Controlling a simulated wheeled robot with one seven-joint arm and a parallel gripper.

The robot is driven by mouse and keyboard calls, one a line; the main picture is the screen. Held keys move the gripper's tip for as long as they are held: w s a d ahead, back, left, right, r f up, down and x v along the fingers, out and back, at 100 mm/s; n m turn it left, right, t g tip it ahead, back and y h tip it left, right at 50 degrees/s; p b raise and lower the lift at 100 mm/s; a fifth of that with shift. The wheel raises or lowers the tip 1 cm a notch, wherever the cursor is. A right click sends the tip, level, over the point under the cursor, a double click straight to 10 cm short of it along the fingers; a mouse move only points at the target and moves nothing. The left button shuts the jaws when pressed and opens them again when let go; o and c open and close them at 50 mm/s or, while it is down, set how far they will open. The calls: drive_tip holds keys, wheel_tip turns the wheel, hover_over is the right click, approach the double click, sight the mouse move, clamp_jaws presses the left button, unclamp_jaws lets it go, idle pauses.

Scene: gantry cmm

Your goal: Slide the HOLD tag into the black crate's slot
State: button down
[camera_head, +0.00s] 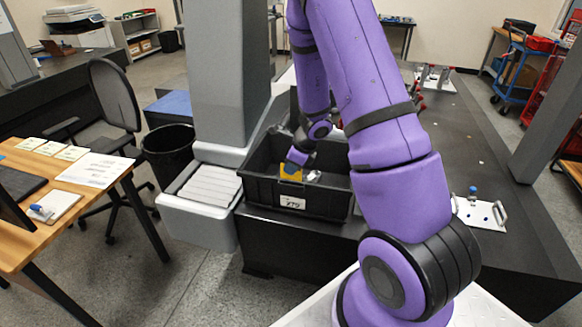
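The black crate (256,190) stands at the middle of the view, open at the top. A white label (292,203) with dark marks is on its near wall; I cannot read the marks surely. My purple arm reaches over the crate, and my gripper (291,165) is low over its inside, behind the near wall. The fingers are too small to make out, and the slot is not clearly seen.
A grey metal piece (313,177) lies in the crate. Several cards (50,148) lie on the wooden desk (92,205). A white plate with handles (482,214) is at right.

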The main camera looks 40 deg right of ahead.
sight(289, 179)
drive_tip(key=shift+f, duration=1.8)
idle(1.5)
drive_tip(key=c, duration=1)
unclamp_jaws()
drive_tip(key=shift+r, duration=0.15)
drive_tip(key=shift+r, duration=3.35)
